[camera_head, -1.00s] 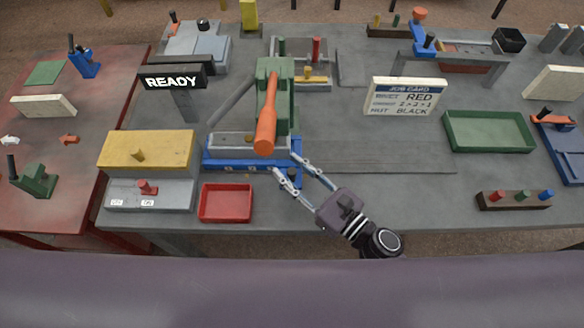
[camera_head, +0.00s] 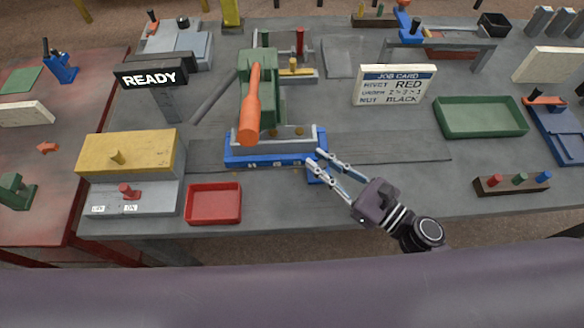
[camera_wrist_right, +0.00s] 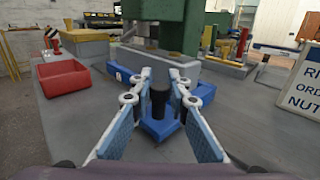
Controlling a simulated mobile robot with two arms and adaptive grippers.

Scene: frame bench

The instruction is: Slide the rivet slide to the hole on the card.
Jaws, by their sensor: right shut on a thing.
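The rivet slide (camera_head: 270,160) is a blue base with a grey bar on it, under the green press (camera_head: 262,95) with its orange lever. Brass-coloured spots show on the slide beside the press; the wrist view shows two. My right gripper (camera_head: 315,162) is at the slide's right end. In the wrist view my right fingers (camera_wrist_right: 160,92) are shut around the dark knob (camera_wrist_right: 160,104) on the slide's blue end (camera_wrist_right: 157,130). The job card (camera_head: 395,74) reads RED, 2>3>1, NUT BLACK. The press hides part of the slide. My left gripper is out of view.
A red tray (camera_head: 213,204) and a yellow-topped switch box (camera_head: 130,155) stand to the left. A READY sign (camera_head: 150,76) stands behind them. A green tray (camera_head: 482,117) and a rivet block (camera_head: 512,186) are to the right.

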